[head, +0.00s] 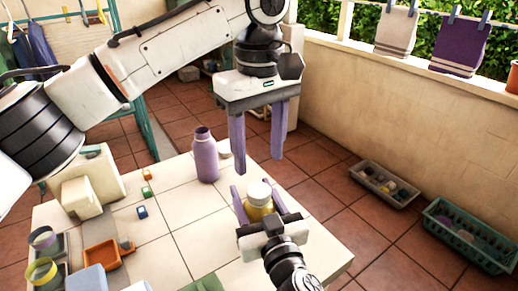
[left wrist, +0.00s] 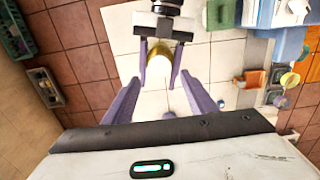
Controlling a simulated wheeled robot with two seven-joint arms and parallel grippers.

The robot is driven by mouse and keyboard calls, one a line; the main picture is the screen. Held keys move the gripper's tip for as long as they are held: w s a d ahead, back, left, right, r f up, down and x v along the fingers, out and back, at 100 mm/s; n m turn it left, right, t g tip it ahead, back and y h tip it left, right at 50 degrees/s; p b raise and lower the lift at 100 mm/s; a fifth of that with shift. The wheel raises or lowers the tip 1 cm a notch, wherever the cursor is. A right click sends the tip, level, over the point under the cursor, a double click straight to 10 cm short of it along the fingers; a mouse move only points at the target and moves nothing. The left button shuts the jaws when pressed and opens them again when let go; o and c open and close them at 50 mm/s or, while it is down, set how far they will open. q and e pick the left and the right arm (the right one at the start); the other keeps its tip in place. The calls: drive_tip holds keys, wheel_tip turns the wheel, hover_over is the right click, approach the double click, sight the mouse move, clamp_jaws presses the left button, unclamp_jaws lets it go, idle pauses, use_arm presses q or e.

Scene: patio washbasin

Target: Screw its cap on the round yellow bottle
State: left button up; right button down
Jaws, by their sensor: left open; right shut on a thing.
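The round yellow bottle (head: 257,213) stands upright near the tiled table's front right. A white cap-like top (head: 259,191) is over its mouth; I cannot tell whether it is screwed on. My right gripper (head: 258,197) is shut on the bottle, with a purple finger at each side. My left gripper (head: 259,165) is open and empty, pointing down above and slightly behind the bottle. In the left wrist view the yellow bottle (left wrist: 158,70) shows between the right gripper's fingers, beyond my left gripper's open fingers (left wrist: 161,78).
A purple bottle (head: 205,158) stands left of the yellow one. A grey crate (head: 385,184) and green crate (head: 468,235) are on the floor. The table's middle is clear.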

sight(259, 190)
use_arm(q)
drive_tip(key=shift+f, duration=0.1)
drive_tip(key=shift+f, duration=3.95)
drive_tip(key=shift+c, duration=0.4)
